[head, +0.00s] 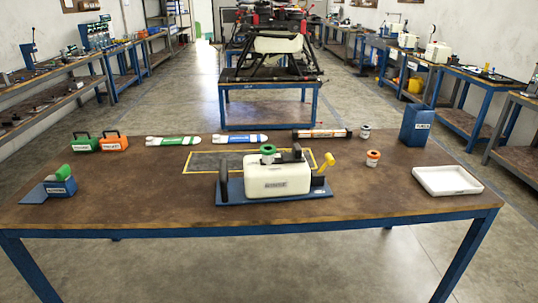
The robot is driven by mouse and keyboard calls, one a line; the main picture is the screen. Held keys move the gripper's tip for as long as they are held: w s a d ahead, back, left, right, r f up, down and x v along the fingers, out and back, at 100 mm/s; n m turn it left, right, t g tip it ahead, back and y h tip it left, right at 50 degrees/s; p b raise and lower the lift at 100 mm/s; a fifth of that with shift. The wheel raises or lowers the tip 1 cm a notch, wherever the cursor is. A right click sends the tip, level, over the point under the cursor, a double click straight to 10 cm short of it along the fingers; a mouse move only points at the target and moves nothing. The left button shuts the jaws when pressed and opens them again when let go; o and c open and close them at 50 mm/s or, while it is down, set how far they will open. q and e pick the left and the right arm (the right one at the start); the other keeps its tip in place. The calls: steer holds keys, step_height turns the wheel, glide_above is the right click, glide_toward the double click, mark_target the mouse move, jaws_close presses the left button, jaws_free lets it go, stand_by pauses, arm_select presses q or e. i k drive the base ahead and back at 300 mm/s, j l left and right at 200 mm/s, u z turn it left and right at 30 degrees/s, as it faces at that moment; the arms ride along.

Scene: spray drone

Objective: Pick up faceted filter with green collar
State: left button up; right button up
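A short filter-like piece with a green collar (267,150) sits upright on top of the white tank (277,180), or just behind its top edge; I cannot tell which. It is too small to make out facets. A similar short piece with an orange collar (373,158) stands on the table to the right of the tank. A small pale piece with a dark label (365,131) stands farther back. Neither of my grippers is in view.
The white tank rests on a blue base on the brown table (130,205). A white tray (447,181) and blue box (416,125) are at right. A blue holder (61,186) is at left. The table's front left is clear.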

mark_target(267, 151)
steer(key=i+l+u, duration=0.25)
steer(key=i+l, duration=0.2)
steer(key=l, duration=0.2)
steer(key=i+l+u, duration=0.1)
steer(key=l, duration=0.25)
steer(key=i+l+u, duration=0.15)
steer(key=l, duration=0.25)
steer(key=i+l+u, duration=0.1)
steer(key=i+l, duration=0.15)
steer(key=l, duration=0.15)
steer(key=i+l+u, duration=0.15)
steer(key=l, duration=0.25)
steer(key=i+l+u, duration=0.1)
steer(key=l, duration=0.35)
